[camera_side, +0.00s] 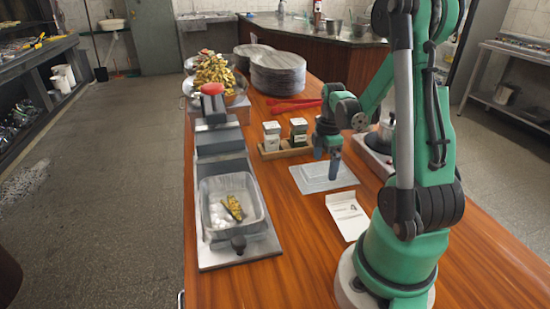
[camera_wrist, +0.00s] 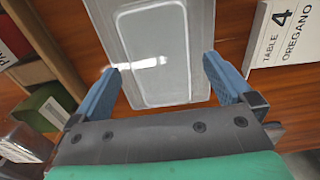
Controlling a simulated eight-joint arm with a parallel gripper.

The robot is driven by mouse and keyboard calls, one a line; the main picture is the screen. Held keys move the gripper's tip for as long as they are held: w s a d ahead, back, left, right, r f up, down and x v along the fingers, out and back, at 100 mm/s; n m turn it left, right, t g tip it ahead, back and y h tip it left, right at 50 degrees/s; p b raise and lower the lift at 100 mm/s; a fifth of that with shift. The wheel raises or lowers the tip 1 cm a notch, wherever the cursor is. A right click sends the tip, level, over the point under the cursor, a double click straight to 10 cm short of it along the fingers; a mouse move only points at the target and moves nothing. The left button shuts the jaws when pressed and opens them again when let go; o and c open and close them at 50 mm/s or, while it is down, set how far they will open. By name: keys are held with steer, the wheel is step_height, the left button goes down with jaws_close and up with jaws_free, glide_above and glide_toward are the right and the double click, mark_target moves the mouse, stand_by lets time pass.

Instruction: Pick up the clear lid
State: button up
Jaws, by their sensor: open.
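The clear lid (camera_side: 310,180) is a flat, see-through rectangle with a raised inner panel, lying on the wooden counter. In the wrist view the clear lid (camera_wrist: 150,55) fills the upper middle. My gripper (camera_side: 328,168) points down just above the lid in the side view. In the wrist view my gripper (camera_wrist: 160,88) has its two blue fingers apart, one near each long side of the lid, with nothing held. I cannot tell whether the fingertips touch the lid or the counter.
An order card (camera_side: 347,215) lies to the lid's right front. A wooden holder (camera_side: 284,149) with two spice boxes stands behind it. A scale-like machine with a clear container (camera_side: 259,224) holding food stands left. Red tongs (camera_side: 291,104) and stacked plates (camera_side: 278,72) are farther back.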

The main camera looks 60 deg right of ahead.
steer(key=shift+f, duration=0.5)
steer(key=c, duration=1.1)
steer(key=shift+r, duration=0.1)
